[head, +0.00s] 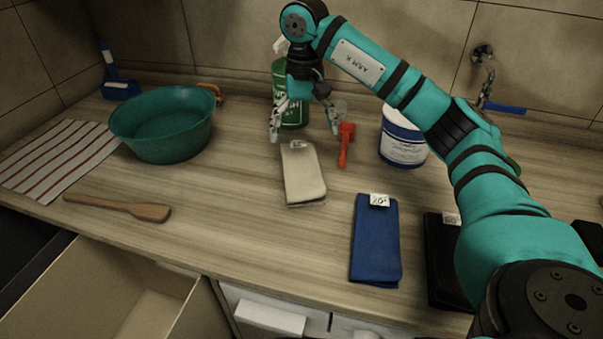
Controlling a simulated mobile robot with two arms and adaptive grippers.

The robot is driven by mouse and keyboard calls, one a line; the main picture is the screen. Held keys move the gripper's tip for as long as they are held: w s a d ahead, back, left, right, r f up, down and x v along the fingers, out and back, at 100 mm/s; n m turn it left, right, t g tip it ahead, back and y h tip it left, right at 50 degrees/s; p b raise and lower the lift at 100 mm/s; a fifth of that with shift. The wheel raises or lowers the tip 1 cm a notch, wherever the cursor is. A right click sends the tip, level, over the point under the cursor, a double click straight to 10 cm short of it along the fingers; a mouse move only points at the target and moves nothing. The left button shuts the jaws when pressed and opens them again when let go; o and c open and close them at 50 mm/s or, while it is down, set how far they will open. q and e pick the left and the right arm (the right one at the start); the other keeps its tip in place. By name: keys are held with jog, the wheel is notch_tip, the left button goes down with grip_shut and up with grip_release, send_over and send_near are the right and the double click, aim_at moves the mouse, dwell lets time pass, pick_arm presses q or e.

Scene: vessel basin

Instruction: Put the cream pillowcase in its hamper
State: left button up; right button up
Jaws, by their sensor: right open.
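The cream pillowcase (304,178) lies folded on the wooden counter near its middle, with a small white label at its far end. My right gripper (304,133) is open and empty, its fingers pointing down around the pillowcase's far end; I cannot tell how high above it they are. My left gripper is not in view. No hamper can be made out for certain.
A teal basin (163,126), striped cloth (62,158) and wooden spatula (120,207) are at left. Folded blue cloth (374,243) and black cloth (447,270) lie right. An open compartment (75,265) is below.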

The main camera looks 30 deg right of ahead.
aim_at(301, 157)
notch_tip(301, 157, down, 4)
jog(key=shift+a+f, duration=0.15)
jog(key=shift+f, duration=0.05)
jog(key=f, duration=0.2)
jog(key=f+p, duration=0.1)
jog(key=f, duration=0.1)
jog(key=shift+w+a, duration=0.1)
jog(key=shift+a, duration=0.1)
jog(key=c, duration=1)
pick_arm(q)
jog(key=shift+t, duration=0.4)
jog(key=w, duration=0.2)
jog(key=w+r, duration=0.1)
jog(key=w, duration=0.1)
pick_arm(e)
jog(key=c, duration=0.5)
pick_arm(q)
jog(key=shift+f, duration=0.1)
pick_arm(e)
jog(key=shift+r, duration=0.1)
